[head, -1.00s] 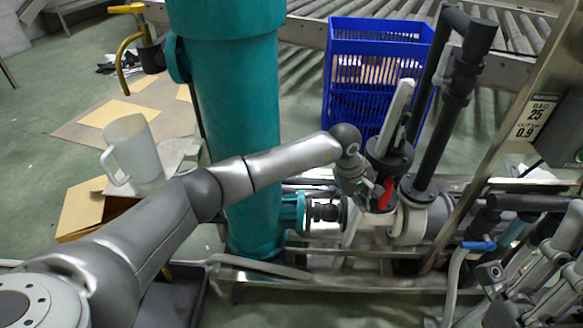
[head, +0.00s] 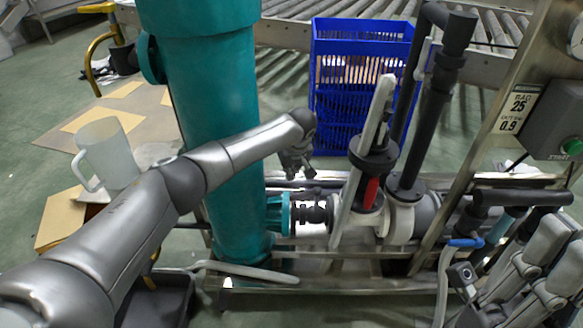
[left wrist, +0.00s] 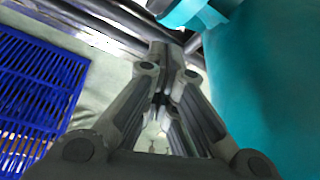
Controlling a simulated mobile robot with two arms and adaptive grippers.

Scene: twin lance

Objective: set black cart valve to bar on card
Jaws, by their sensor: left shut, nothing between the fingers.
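The card (head: 513,108) on the steel post at right reads about "BAG 25, OUT/IN 0.9"; its small print is unclear. A valve with a black round top (head: 373,152), a long grey lever (head: 374,112) and a red part (head: 371,191) stands on the pipework at centre right. I cannot tell whether it is the task's valve. My left gripper (head: 297,168) is shut and empty, left of this valve and apart from it, above the black coupling. In the left wrist view its fingers (left wrist: 160,98) meet. My right gripper (head: 515,288) is at lower right; its jaw state is unclear.
The teal vessel (head: 215,110) stands close left of my left gripper. A blue crate (head: 362,36) stands behind the valve. A round gauge at the right edge is partly cut off. A blue-handled valve (head: 466,243) and black pipes lie near my right gripper.

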